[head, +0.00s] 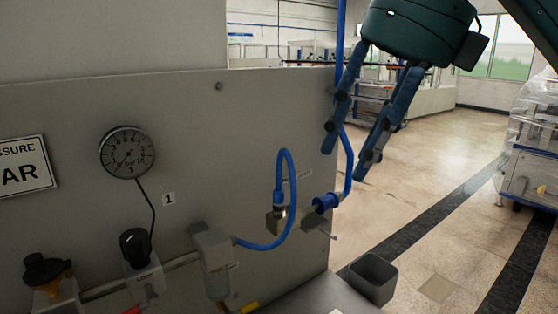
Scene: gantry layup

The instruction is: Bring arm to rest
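My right gripper (348,164) hangs from the top of the view, to the right of the grey panel (230,150). Its two dark blue-grey fingers point down and stand apart, with no object held between them. A blue hose (348,165) runs down past the fingers and shows between them; I cannot tell how near it is in depth. My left gripper is out of view.
The panel carries a pressure gauge (127,153), a black knob (134,245), a blue looped hose (286,170) and a brass fitting (279,219). A grey bin (372,278) stands low beside the panel's edge. Wrapped machinery (533,150) stands at right; open floor (430,215) lies between.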

